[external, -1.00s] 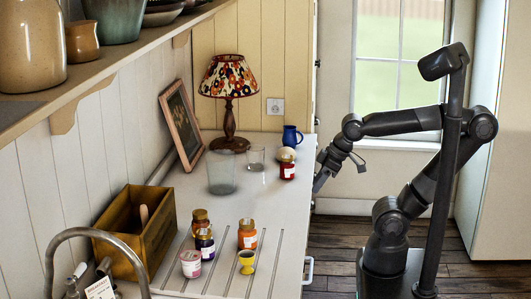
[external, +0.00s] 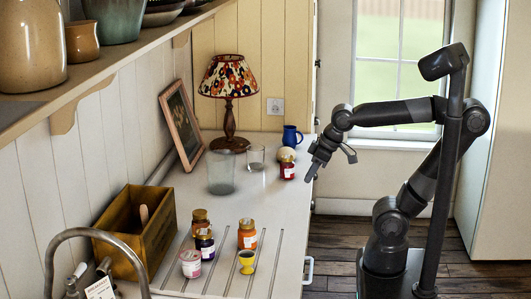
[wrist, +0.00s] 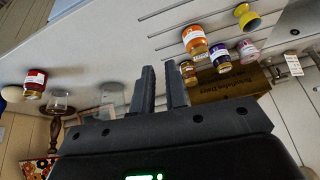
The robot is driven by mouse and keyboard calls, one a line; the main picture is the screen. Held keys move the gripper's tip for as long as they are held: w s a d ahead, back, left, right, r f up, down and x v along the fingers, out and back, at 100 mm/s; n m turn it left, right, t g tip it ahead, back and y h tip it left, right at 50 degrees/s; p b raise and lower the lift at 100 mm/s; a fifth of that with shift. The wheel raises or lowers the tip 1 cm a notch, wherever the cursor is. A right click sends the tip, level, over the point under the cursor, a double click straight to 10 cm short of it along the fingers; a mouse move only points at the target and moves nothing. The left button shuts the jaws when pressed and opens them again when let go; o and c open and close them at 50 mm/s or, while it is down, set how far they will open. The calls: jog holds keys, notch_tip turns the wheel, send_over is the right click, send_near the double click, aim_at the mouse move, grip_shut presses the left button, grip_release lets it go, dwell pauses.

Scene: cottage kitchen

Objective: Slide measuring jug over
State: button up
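A clear glass vessel (external: 221,174), which looks like the measuring jug, stands upright on the pale counter (external: 262,205) near the lamp. I cannot make out markings or a handle on it. A smaller clear glass (external: 256,157) stands behind it to the right. My gripper (external: 331,170) is at the counter's right edge, right of the glasses and apart from them. In the wrist view its two fingers (wrist: 162,72) stand apart with nothing between them. Glassware (wrist: 60,100) shows at the left there, and the gripper body hides part of the scene.
A red jar (external: 288,171) stands between the jug and my gripper, with a pale round object (external: 286,154) and blue pitcher (external: 291,136) behind. Several jars, a yellow egg cup (external: 247,262) and a wooden box (external: 135,232) are nearer. Mid-counter is clear.

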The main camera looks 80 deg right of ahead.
jog(key=w+d+r+m, duration=0.1)
jog(key=w+r, duration=0.1)
jog(key=w, duration=0.2)
jog(key=w+d+r+m+g, duration=0.1)
jog(key=w+d+r+m, duration=0.1)
jog(key=w, duration=0.2)
jog(key=w+d+r+m, duration=0.1)
jog(key=w+d+r, duration=0.1)
jog(key=w, duration=0.2)
jog(key=shift+w+d+r+m+g, duration=0.1)
jog(key=shift+d+r+m+g, duration=0.05)
jog(key=shift+r+m+g, duration=0.2)
grip_shut()
jog(key=m+g+y, duration=0.2)
jog(key=m+g, duration=0.1)
jog(key=m, duration=0.6)
send_over(221, 169)
jog(key=s+a, duration=0.1)
jog(key=s, duration=0.1)
notch_tip(221, 169, down, 3)
jog(key=w+d+f+m, duration=0.3)
jog(key=d+f, duration=0.5)
jog(key=d, duration=0.2)
jog(key=shift+g+y, duration=0.25)
jog(key=shift+y, duration=0.15)
jog(key=x, duration=0.9)
jog(key=shift+s+f, duration=0.25)
jog(key=shift+s, duration=0.05)
jog(key=a, duration=0.3)
jog(key=shift+a, duration=0.5)
